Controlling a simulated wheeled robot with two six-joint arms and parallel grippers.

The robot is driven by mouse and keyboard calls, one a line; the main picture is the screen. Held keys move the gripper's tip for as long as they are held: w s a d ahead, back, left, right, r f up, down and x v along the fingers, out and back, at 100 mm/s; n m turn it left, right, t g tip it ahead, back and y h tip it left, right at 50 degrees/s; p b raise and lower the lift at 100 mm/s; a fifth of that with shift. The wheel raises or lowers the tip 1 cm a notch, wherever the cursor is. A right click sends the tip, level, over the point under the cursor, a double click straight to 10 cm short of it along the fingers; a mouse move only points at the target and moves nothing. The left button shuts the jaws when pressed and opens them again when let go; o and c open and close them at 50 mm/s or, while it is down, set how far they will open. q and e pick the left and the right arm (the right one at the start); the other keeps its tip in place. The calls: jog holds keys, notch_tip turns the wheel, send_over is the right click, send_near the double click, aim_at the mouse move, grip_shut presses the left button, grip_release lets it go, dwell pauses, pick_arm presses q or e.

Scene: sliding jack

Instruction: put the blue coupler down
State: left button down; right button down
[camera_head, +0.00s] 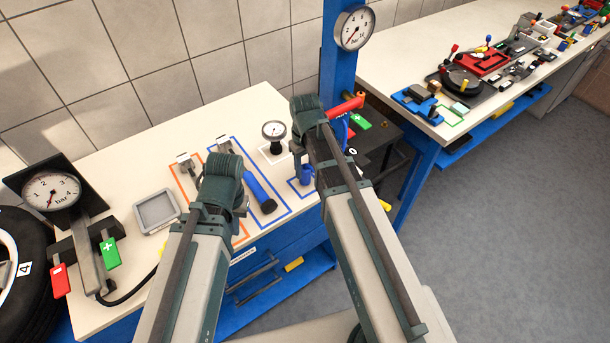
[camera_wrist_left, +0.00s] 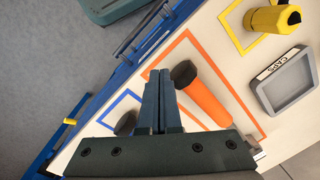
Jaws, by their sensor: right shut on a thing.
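The blue coupler (camera_head: 306,176) is a small blue piece within a small blue outline near the right end of the white bench, in the head view. My right gripper (camera_head: 308,162) is over it and shut on it; the fingers are mostly hidden behind my own arm. Whether the coupler touches the bench cannot be told. My left gripper (camera_wrist_left: 160,75) is shut and empty above the bench in the left wrist view, close to an orange-handled tool (camera_wrist_left: 205,98). In the head view its fingers are hidden by my left wrist.
A blue-handled tool (camera_head: 260,192) lies in a blue outline. A small gauge (camera_head: 274,131) stands behind it. A grey tray (camera_head: 157,211) and a large gauge (camera_head: 52,191) are at left. A blue post (camera_head: 339,66) with a red lever (camera_head: 346,107) rises beside my right arm.

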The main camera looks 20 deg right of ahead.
pick_arm(q)
jog(key=shift+f, duration=0.65)
pick_arm(e)
jog(key=shift+f, duration=0.65)
pick_arm(q)
jog(key=shift+r, duration=0.15)
pick_arm(e)
jog(key=shift+r, duration=0.15)
pick_arm(q)
jog(key=shift+f, duration=0.2)
pick_arm(e)
jog(key=c, duration=0.9)
grip_release()
jog(key=shift+f, duration=0.25)
jog(key=o, duration=0.5)
jog(key=shift+r, duration=0.1)
jog(key=shift+c, duration=0.2)
pick_arm(q)
jog(key=shift+r, duration=0.1)
